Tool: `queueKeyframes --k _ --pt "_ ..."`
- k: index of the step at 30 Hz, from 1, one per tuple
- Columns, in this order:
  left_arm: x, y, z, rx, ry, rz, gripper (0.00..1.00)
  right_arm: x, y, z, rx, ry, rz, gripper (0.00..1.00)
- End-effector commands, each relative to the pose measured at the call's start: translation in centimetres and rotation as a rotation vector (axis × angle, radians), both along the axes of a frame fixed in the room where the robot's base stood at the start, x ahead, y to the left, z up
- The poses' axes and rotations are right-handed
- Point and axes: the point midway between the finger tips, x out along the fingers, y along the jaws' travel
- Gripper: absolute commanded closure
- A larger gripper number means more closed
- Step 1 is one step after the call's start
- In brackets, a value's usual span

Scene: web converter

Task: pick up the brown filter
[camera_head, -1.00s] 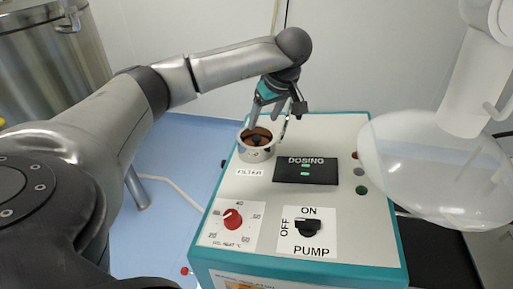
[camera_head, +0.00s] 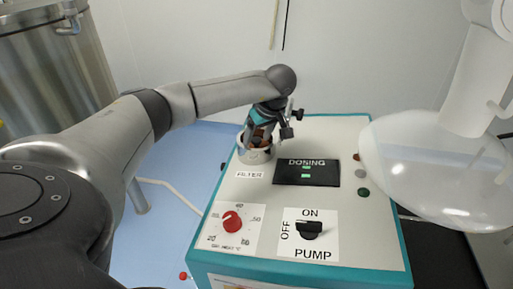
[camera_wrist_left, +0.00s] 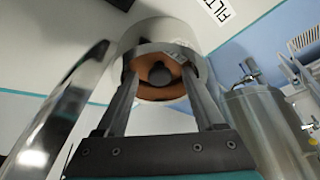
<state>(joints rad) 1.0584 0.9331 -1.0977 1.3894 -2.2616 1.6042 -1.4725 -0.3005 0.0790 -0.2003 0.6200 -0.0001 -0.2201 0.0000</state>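The brown filter (camera_wrist_left: 160,88) is a round orange-brown disc with a dark knob, inside a pale cylindrical cup on the machine top. In the head view the filter (camera_head: 258,140) shows only as a small brown patch between my fingers. My left gripper (camera_head: 258,143) points down into the cup. In the left wrist view its fingers (camera_wrist_left: 160,66) stand apart, one on each side of the knob, with a visible gap to it. Their tips are at or inside the cup's rim. My right gripper is not in view.
The machine's panel (camera_head: 330,135) carries a dosing display (camera_head: 306,172), a red knob (camera_head: 233,222) and a black pump switch (camera_head: 311,229). A clear rounded vessel (camera_head: 435,170) stands at the right. A metal tank (camera_head: 50,80) is at the back left.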

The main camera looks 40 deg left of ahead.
Motion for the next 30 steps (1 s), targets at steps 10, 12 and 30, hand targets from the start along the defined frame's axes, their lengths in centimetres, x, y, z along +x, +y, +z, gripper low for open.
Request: queueKeyframes --k 10,12,30 --pt "0.00 -0.01 0.06 0.000 0.000 0.000 0.70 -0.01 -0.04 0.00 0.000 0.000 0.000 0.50" --pt "0.00 0.00 0.06 0.000 0.000 0.000 0.78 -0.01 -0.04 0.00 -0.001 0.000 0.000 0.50" --pt "0.00 0.01 0.12 0.000 0.000 0.001 1.00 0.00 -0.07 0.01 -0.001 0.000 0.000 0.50"
